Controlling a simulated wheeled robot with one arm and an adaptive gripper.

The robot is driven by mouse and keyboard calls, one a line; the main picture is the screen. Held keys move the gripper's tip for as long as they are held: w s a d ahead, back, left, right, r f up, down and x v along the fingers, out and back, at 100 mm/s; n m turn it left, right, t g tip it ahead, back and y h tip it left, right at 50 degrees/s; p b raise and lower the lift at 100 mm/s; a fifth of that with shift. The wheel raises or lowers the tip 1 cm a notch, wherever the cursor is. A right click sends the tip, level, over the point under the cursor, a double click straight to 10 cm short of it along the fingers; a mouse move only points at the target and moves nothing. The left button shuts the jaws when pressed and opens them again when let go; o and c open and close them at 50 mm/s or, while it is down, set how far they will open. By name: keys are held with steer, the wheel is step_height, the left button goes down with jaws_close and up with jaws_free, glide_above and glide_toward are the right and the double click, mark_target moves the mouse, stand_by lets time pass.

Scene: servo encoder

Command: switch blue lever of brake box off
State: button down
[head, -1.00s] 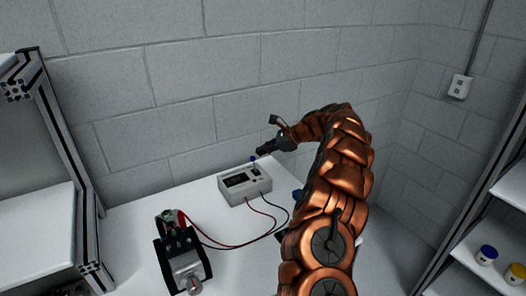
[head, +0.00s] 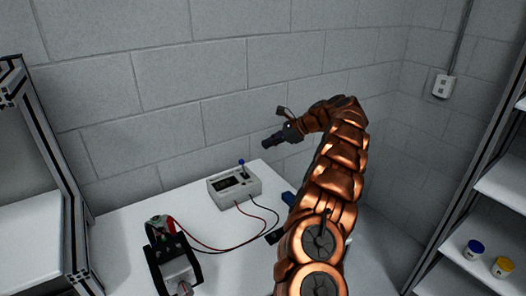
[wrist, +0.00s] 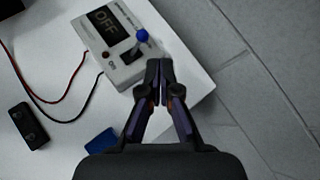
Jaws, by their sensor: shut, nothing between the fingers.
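The brake box (head: 250,191) is a pale grey unit on the white table. Its blue-knobbed lever (head: 242,162) stands up from its top. In the wrist view the dark display (wrist: 105,20) on the box reads "OFF". The blue knob (wrist: 142,36) is just beyond my fingertips there. My gripper (head: 266,144) is shut and empty. It is above and to the right of the lever, apart from it in the head view. The fingertips also show in the wrist view (wrist: 158,64), overlapping the box's edge in the picture.
Red and black wires run from the box to a motor-like device (head: 175,268) at the table's front left. A black block (wrist: 29,125) and a blue item (wrist: 101,142) lie near the box. A block wall stands behind; shelves flank both sides.

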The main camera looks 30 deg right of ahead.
steer(key=shift+s+d+r, duration=0.15)
steer(key=shift+d+r, duration=0.75)
steer(key=shift+r, duration=0.3)
steer(key=shift+s+d+r, duration=0.15)
steer(key=shift+d+r, duration=0.7)
steer(key=shift+r, duration=0.3)
steer(key=shift+a+r, duration=0.1)
